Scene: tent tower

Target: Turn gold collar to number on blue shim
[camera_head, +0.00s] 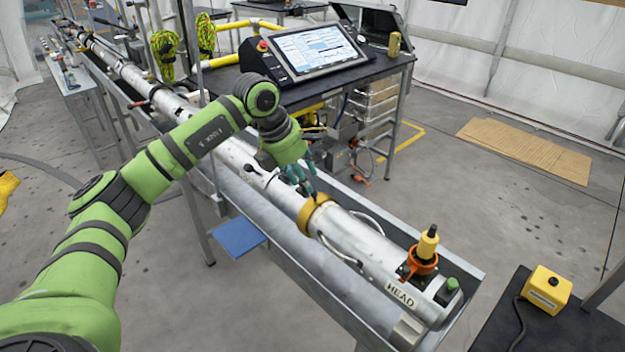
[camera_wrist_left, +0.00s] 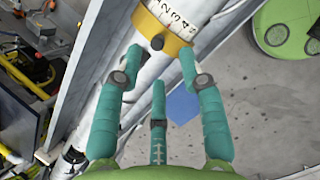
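The gold collar (camera_head: 315,214) sits around the white tube, in front of my left gripper (camera_head: 303,182). In the left wrist view the collar (camera_wrist_left: 175,43) shows a dark knob and a white band with digits, among them 2, 3 and 4. My left gripper's teal fingers (camera_wrist_left: 161,54) are spread open and empty, with two tips close below the collar; contact is unclear. A flat blue plate (camera_head: 238,238), perhaps the shim, lies beside the trough; it also shows in the left wrist view (camera_wrist_left: 183,104). I see no number on it. My right gripper is out of view.
The white tube (camera_head: 362,246) lies in a long metal trough (camera_head: 310,272) and ends at a part marked HEAD with an orange and yellow fitting (camera_head: 424,254). A dark table with a screen (camera_head: 313,50) stands behind. A yellow box (camera_head: 545,290) is at lower right.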

